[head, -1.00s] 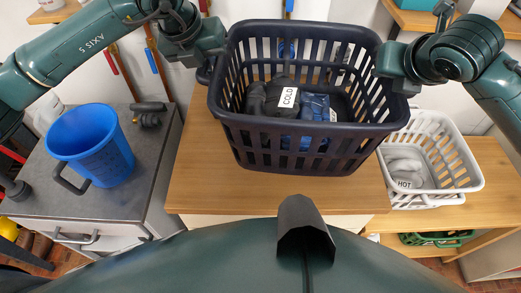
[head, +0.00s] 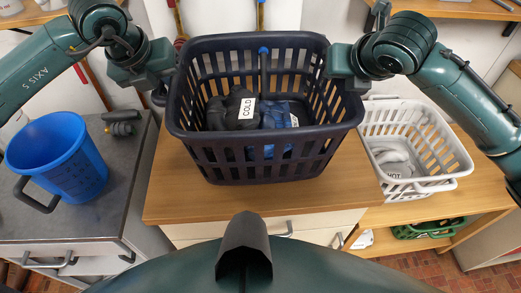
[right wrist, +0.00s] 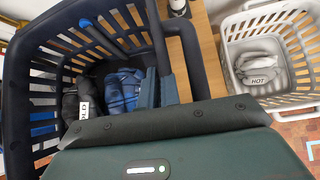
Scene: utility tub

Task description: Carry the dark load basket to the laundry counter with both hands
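The dark basket (head: 255,165) is upright in the middle of the head view, over the wood-topped counter (head: 185,205). I cannot tell whether its base touches the top. It holds dark and blue laundry with a COLD label (head: 248,108) and a blue-tipped stick. My left gripper (head: 162,88) is at the basket's left handle and looks shut on it; its fingertips are partly hidden. My right gripper (head: 345,75) is at the right side.
A white basket (head: 425,180) with laundry labelled HOT stands on wood at the right. A blue bucket (head: 60,160) stands on a grey worktop (head: 110,200) at the left, near a dark tool (head: 120,122). A green crate (head: 430,228) is on a lower shelf.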

